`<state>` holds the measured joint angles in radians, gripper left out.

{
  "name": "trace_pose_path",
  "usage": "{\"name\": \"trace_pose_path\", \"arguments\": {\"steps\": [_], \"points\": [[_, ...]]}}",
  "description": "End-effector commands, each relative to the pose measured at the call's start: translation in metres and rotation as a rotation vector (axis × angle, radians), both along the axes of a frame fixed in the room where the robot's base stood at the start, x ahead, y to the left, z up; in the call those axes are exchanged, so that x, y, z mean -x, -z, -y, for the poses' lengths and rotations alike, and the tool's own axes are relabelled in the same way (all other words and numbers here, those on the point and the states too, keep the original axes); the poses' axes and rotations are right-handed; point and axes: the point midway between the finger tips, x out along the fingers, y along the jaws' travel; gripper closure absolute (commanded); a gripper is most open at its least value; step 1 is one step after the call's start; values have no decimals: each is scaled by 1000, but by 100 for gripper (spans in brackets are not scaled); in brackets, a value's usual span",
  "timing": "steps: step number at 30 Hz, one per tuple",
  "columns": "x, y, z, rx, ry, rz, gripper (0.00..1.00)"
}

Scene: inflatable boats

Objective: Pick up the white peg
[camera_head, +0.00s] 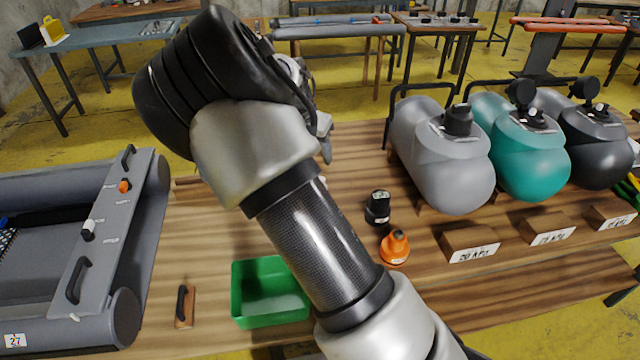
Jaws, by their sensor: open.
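A small white peg-like piece (88,227) with a dark lower part stands on the grey side panel of the inflatable boat at the left. An orange knob (124,186) sits farther up the same panel. My gripper (324,142) is right of the panel, over the far part of the wooden table, mostly hidden behind my own arm. One finger shows, pointing down; the jaws are open. I see nothing held in the visible part. A tiny pale bit (322,180) shows below the finger at the arm's edge; I cannot tell what it is.
A green bin (240,295), a black-handled wooden block (185,307), a black-capped item (378,207) and an orange item (395,247) stand on the table (205,240). Grey (445,165), teal (520,150) and black (595,150) tanks stand at the right.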

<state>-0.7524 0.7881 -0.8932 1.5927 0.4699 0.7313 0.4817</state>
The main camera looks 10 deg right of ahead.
Motion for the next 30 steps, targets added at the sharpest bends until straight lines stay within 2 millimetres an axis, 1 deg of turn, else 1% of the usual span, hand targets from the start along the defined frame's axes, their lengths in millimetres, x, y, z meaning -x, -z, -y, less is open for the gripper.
{"name": "trace_pose_path", "arguments": {"steps": [1,6,9,12,17,20,24,27,30], "points": [[-3,14,4,2,2,-3,49],[-14,48,13,2,1,-3,49],[-19,65,17,1,1,-3,49],[-23,75,19,0,0,-1,49],[-25,83,21,0,-1,-2,49],[-27,95,21,1,-1,-3,49],[-31,117,23,2,-1,-4,49],[-34,127,26,1,0,-2,49],[-36,131,27,-1,0,-1,49]]}}
